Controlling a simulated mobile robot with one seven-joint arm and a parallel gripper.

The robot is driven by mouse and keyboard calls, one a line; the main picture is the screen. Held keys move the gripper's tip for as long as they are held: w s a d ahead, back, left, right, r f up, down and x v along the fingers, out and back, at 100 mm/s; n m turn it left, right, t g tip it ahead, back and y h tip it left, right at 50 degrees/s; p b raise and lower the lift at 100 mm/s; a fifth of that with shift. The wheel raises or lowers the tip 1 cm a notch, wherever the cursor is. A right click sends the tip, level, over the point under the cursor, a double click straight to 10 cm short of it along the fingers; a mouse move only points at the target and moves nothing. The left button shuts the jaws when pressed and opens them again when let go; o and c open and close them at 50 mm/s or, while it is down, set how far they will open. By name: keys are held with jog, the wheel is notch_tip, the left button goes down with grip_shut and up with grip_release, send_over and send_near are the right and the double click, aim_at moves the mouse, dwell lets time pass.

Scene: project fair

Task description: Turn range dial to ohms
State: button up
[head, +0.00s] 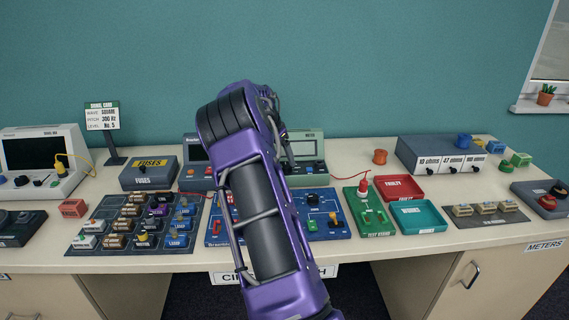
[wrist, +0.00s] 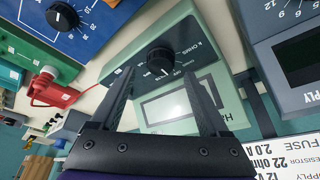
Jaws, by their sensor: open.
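The meter is a pale green box with a grey display. In the wrist view its case (wrist: 205,55) is seen tilted, with the black range dial (wrist: 160,60) on its face. Small labels ring the dial; one reads K OHMS, the others are hard to read. A white mark on the dial points toward the display side. My gripper (wrist: 159,76) is open, one finger on each side of the dial's line; whether they touch the face is unclear. In the head view the meter (head: 310,147) stands behind my arm, which hides its dial and most of my gripper.
A grey supply unit (wrist: 300,75) stands close beside the meter in the wrist view. A blue board with a knob (head: 325,222) lies in front of the meter. A green board with a red plug (head: 365,188) and red and teal trays (head: 418,230) are to the right.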

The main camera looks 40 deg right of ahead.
aim_at(285, 165)
jog(key=shift+x, duration=1.7)
grip_shut()
jog(key=shift+n, duration=0.4)
jog(key=n+t+b, duration=0.1)
jog(key=n, duration=0.2)
jog(key=shift+s+d+y+b, duration=0.1)
jog(key=shift+y+b, duration=0.2)
jog(key=shift+b, duration=0.1)
jog(key=shift+n+t+y+b, duration=0.3)
jog(key=shift+n+t, duration=0.4)
jog(key=shift+n, duration=0.9)
